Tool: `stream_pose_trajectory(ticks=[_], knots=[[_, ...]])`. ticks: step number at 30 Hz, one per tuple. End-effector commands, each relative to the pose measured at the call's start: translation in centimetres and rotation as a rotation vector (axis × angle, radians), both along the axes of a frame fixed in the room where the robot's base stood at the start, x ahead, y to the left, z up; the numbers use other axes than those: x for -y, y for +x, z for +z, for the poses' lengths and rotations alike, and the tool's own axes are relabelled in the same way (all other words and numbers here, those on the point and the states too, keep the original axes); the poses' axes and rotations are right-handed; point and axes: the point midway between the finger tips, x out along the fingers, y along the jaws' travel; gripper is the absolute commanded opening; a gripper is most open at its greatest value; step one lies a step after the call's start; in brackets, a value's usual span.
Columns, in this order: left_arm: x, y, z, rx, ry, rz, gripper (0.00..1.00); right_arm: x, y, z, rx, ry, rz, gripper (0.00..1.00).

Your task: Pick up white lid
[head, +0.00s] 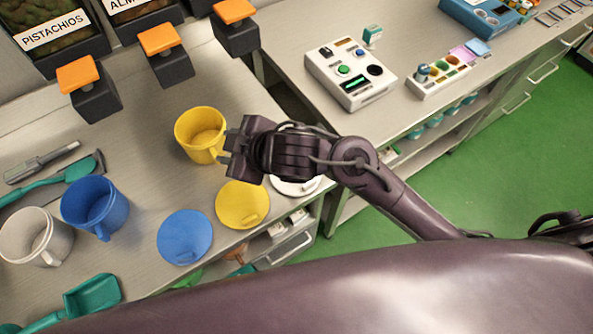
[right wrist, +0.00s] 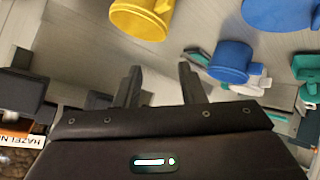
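The white lid (head: 297,188) lies near the front edge of the counter in the head view, right of the yellow lid (head: 243,205). My right arm covers its upper part. My right gripper (head: 229,152) is above the counter, just right of the yellow mug (head: 197,136) and up and left of the white lid. In the right wrist view the two fingers of this gripper (right wrist: 161,82) stand apart with nothing between them. The white lid cannot be made out in that view. My left gripper is not in view.
The blue lid (head: 185,237), blue mug (head: 100,205), white mug (head: 36,238) and teal scoop (head: 88,296) are on the left. Black dispensers with orange tops (head: 158,40) line the back. A second counter with a control box (head: 350,75) is at right, across a gap.

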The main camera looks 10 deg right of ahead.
Motion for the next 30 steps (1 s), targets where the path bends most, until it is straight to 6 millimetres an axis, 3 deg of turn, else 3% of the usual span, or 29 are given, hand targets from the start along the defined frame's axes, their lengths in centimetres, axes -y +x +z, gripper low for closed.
stream_pose_trajectory(ticks=[3, 6, 8, 12, 15, 19, 23, 30], knots=[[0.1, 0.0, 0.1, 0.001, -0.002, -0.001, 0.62, -3.3, -1.2, -0.6, 0.090, -0.098, 0.291, 0.36], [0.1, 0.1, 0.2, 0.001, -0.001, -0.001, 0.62, -3.2, -2.4, -3.0, 0.085, -0.212, 0.505, 0.36], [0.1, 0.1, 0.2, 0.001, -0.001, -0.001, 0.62, -1.8, -2.8, -4.8, 0.052, -0.293, 0.609, 0.36], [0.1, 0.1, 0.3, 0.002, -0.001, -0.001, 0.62, 4.5, -2.7, -7.9, -0.096, -0.485, 0.757, 0.36], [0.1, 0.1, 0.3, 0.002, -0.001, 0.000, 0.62, 9.6, -2.2, -8.7, -0.220, -0.592, 0.788, 0.36], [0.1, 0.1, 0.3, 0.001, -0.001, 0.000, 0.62, 14.5, -1.9, -8.5, -0.347, -0.675, 0.780, 0.36], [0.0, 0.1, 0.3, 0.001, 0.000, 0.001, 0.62, 16.8, -1.9, -8.5, -0.412, -0.708, 0.769, 0.36], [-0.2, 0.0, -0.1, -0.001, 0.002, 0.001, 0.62, 16.8, -2.2, -10.7, -0.424, -0.710, 0.768, 0.36]])
